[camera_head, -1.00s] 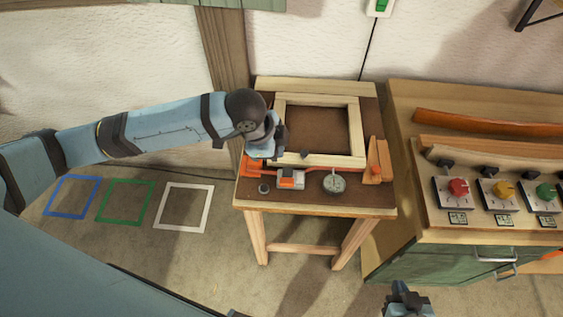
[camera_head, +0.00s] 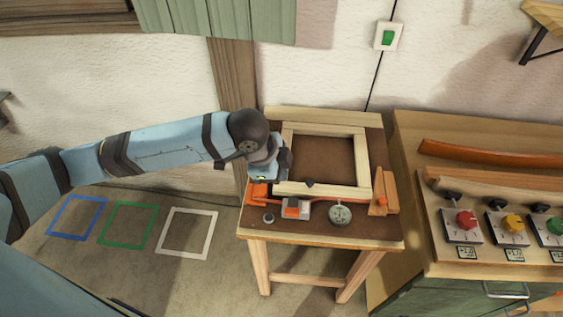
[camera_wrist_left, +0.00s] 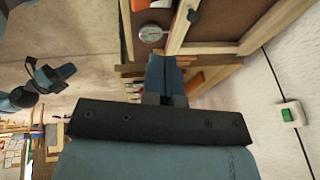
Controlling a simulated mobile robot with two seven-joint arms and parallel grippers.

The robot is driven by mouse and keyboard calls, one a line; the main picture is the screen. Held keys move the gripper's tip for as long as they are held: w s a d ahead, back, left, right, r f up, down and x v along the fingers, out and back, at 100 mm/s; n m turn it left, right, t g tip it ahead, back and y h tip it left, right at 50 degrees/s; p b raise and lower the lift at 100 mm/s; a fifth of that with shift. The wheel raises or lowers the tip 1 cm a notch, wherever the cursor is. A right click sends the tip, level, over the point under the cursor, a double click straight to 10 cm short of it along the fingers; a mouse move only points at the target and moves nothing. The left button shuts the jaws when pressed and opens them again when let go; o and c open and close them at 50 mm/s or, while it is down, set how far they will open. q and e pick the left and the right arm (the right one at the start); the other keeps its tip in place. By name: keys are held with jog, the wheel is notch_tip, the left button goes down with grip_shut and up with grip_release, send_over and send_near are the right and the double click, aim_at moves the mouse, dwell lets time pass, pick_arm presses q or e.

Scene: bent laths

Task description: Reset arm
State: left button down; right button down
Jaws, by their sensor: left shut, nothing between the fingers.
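My left arm reaches in from the left in the head view. Its gripper (camera_head: 284,166) is over the left side of a wooden frame (camera_head: 361,160) on a small wooden table (camera_head: 330,238). In the left wrist view the left gripper (camera_wrist_left: 165,88) is shut with nothing held, and the wooden frame (camera_wrist_left: 179,30) shows beyond it. The gripper's tips are partly hidden in the head view. My right gripper (camera_wrist_left: 52,75) appears at the left of the left wrist view, too small to judge its jaws.
An orange clamp (camera_head: 257,194), an orange and grey device (camera_head: 296,208) and a round dial gauge (camera_head: 340,215) lie along the table's front. To the right stands a bench with coloured knobs (camera_head: 466,220). Blue, green and white squares (camera_head: 187,255) mark the floor at left.

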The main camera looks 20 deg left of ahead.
pick_arm(q)
jog(key=s+d+f+n+t+h, duration=0.3)
jog(key=d+f+n+t+h, duration=0.15)
jog(key=d+f, duration=0.3)
jog(key=s+a+f+n+t+y, duration=0.3)
jog(key=s+a+f+n, duration=0.5)
jog(key=s+f, duration=0.4)
jog(key=shift+s+a+f+y, duration=0.15)
jog(key=shift+a+f+y, duration=0.25)
jog(key=shift+a+y, duration=0.2)
jog(key=shift+t, duration=0.25)
